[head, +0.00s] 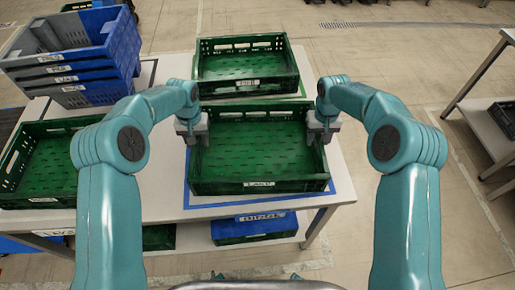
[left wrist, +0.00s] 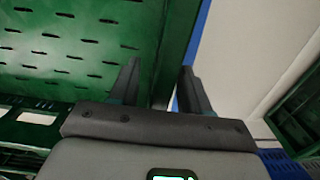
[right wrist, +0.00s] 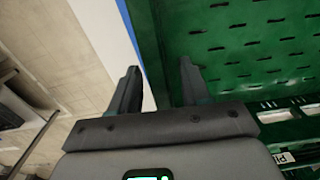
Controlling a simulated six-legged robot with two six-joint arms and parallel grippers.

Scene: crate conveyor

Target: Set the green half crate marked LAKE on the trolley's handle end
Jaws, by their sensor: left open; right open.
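The green half crate (head: 258,185) with a front label that seems to read LAKE sits level and empty inside a blue outline on a white top (head: 341,172). My left gripper (head: 193,133) is at its left wall, my right gripper (head: 322,131) at its right wall. Both are open. In the left wrist view, the fingers (left wrist: 160,72) stand on either side of the crate's wall (left wrist: 177,45). In the right wrist view, the fingers (right wrist: 160,70) likewise straddle the other wall (right wrist: 148,45). I cannot tell which part is the trolley's handle end.
Another green crate (head: 247,87) stands directly behind, and one more (head: 42,200) at left. A stack of grey-blue crates (head: 75,55) is at back left. Below is a shelf with a blue crate (head: 262,220). A separate rack (head: 480,125) stands right, with open floor between.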

